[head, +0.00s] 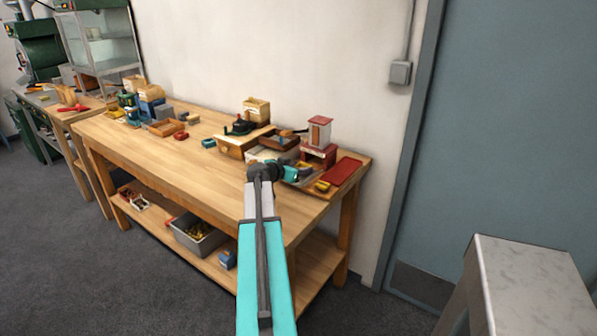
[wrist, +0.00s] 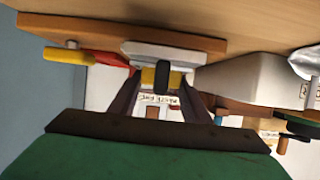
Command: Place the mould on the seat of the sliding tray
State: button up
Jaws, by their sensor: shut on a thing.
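My gripper (head: 285,172) is at the right end of the workbench, low over a wooden tray-like board. In the wrist view, my gripper's dark fingers (wrist: 160,82) close on a small yellow block with a black band, which I take to be the mould (wrist: 147,77). A pale grey plate (wrist: 165,51) shows just behind it; whether they are one piece I cannot tell. A wooden board (wrist: 110,29), perhaps the sliding tray, lies beside the grey plate. The seat cannot be made out, nor whether the mould touches anything.
A wooden box (head: 281,142) and a pale box (head: 262,154) are close on the left. The bench's front left (head: 160,155) is clear.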

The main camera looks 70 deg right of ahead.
jog(key=shift+s+a+f+b, duration=0.1)
jog(key=shift+a+f+b, duration=0.1)
jog(key=shift+f+b, duration=0.45)
jog(key=o, duration=1.1)
jog(key=shift+f, duration=0.1)
jog(key=shift+c, duration=0.2)
jog(key=shift+r+p, duration=0.3)
jog(key=shift+p, duration=0.3)
jog(key=shift+r+p, duration=0.4)
jog(key=shift+p, duration=0.4)
jog(key=b+v, duration=0.3)
jog(key=v, duration=0.8)
jog(key=shift+a+r, duration=0.25)
jog(key=shift+r, duration=0.15)
